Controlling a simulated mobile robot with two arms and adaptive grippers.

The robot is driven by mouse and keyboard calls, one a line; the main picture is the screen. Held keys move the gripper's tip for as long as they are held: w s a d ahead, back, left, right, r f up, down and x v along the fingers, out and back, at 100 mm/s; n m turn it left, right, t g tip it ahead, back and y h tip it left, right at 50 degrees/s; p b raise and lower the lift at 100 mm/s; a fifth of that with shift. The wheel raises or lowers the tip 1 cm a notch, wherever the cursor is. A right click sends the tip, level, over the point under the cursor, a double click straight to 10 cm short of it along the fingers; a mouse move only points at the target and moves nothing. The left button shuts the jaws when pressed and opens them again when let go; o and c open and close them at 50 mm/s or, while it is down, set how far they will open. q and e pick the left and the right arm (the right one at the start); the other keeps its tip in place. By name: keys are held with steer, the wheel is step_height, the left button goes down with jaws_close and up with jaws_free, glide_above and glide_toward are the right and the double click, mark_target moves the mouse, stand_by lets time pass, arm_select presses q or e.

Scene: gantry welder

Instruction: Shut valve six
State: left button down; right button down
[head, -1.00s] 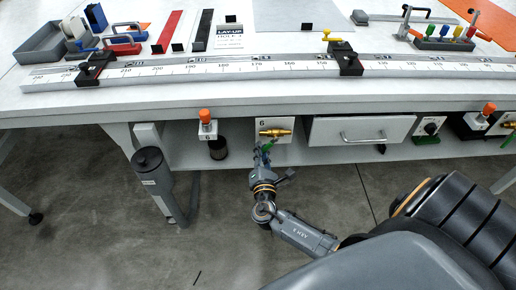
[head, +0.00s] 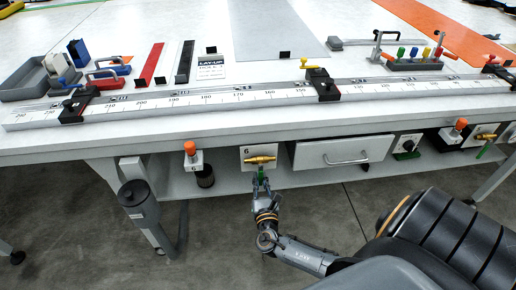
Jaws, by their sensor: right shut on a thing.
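Valve six is a brass valve (head: 260,159) on a white plate (head: 247,152) marked 6, under the table's front edge. Its brass body lies level. Its green lever (head: 261,173) points down from the body, across it. My right gripper (head: 261,183) reaches up from below and is shut on the green lever; its fingers hide part of it. My left gripper is not in view.
An orange-topped switch (head: 190,150) on a plate marked 6 is left of the valve. A drawer (head: 343,153) with a bar handle is close on the right. Another brass valve (head: 486,136) with a green lever is at far right. A grey canister (head: 138,203) hangs at left.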

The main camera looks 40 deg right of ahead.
steer(key=shift+s+f, duration=0.1)
stand_by(0.4)
steer(key=c, duration=1.3)
jaws_free()
steer(key=v, duration=1.2)
steer(key=shift+d, duration=0.1)
